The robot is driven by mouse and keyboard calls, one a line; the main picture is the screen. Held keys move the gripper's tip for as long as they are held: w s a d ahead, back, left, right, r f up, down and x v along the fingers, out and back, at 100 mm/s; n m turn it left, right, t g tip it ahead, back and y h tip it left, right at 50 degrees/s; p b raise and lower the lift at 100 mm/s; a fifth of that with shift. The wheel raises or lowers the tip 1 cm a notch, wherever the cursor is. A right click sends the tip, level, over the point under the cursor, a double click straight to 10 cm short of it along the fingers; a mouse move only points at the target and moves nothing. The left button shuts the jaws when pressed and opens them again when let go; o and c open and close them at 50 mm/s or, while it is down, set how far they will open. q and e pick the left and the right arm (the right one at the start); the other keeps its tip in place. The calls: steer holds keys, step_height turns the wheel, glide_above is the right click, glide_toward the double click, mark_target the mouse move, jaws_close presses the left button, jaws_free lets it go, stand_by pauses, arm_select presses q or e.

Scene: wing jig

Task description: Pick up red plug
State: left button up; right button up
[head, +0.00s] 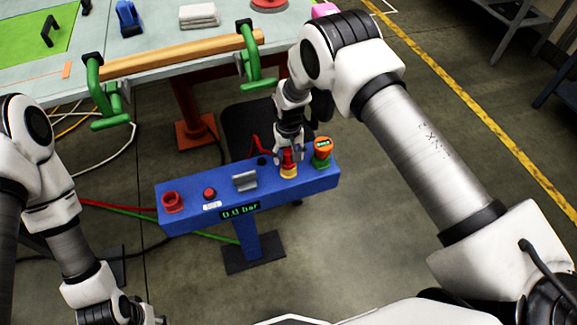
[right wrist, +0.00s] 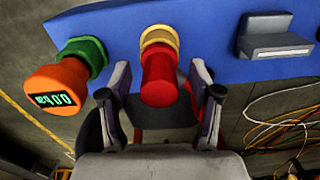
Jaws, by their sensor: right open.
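The red plug (right wrist: 159,80) sits in a yellow collar (right wrist: 159,38) on the blue console, its free end toward my right wrist camera. In the head view the red plug (head: 289,156) is partly hidden by my right gripper (head: 288,150), above the yellow collar (head: 289,172). My right gripper (right wrist: 160,88) is open, with one finger on each side of the plug and gaps showing between. My left arm shows at the lower left of the head view, but its gripper is outside the picture.
The blue console (head: 225,203) also bears an orange gauge (head: 323,146) in a green collar close to the plug, a grey bracket (head: 245,181), a red button (head: 209,193) and a red ring socket (head: 172,201). A workbench with green clamps (head: 95,85) stands behind. Hoses lie on the floor.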

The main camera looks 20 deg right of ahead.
jaws_close()
step_height(320, 180, up, 11)
steer(key=p, duration=0.7)
steer(key=shift+f, duration=0.1)
step_height(320, 180, up, 2)
steer(key=shift+r+p, duration=0.15)
steer(key=shift+p, duration=0.7)
